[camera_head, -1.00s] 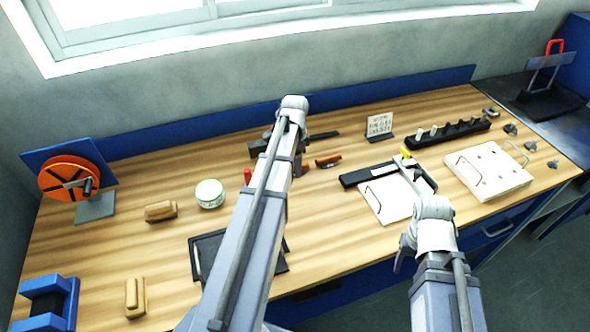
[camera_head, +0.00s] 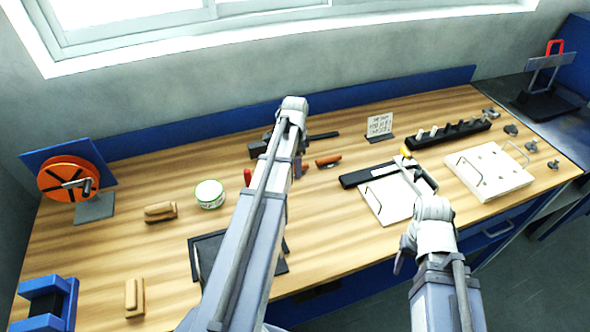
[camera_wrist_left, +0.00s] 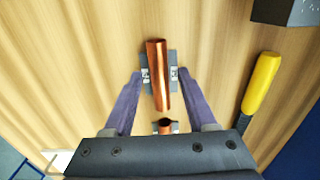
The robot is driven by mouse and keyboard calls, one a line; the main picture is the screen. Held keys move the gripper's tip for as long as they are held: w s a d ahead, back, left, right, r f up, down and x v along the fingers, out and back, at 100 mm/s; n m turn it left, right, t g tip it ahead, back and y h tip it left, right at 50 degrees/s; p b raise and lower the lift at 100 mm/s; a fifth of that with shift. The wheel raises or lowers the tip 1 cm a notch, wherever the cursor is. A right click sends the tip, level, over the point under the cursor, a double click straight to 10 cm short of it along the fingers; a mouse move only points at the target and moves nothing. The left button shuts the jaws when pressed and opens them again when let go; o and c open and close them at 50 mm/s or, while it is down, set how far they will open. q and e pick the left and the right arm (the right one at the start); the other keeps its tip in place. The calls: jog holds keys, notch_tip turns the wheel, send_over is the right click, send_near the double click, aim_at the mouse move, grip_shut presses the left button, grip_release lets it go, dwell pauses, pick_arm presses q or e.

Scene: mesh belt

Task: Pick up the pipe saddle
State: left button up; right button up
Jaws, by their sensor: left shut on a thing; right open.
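In the head view my left gripper (camera_head: 298,168) hangs down over the middle of the table, and my own arm hides the saddle.
In the left wrist view a smaller copper piece (camera_wrist_left: 166,126) lies near the gripper's base, with a yellow handle (camera_wrist_left: 261,84) to the right and a dark block (camera_wrist_left: 287,11) at upper right. A white-green tin (camera_head: 209,194) and a black tray (camera_head: 203,242) stand left of my left arm.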

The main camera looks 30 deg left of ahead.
pick_arm(q)
grip_shut()
pick_arm(e)
jog(key=shift+r, duration=0.1)
pick_arm(q)
notch_tip(320, 180, up, 11)
jog(key=p, duration=1)
jog(key=shift+f+p, duration=0.2)
jog(key=shift+p, duration=0.1)
pick_arm(e)
notch_tip(320, 180, up, 10)
jog(key=shift+r, duration=0.2)
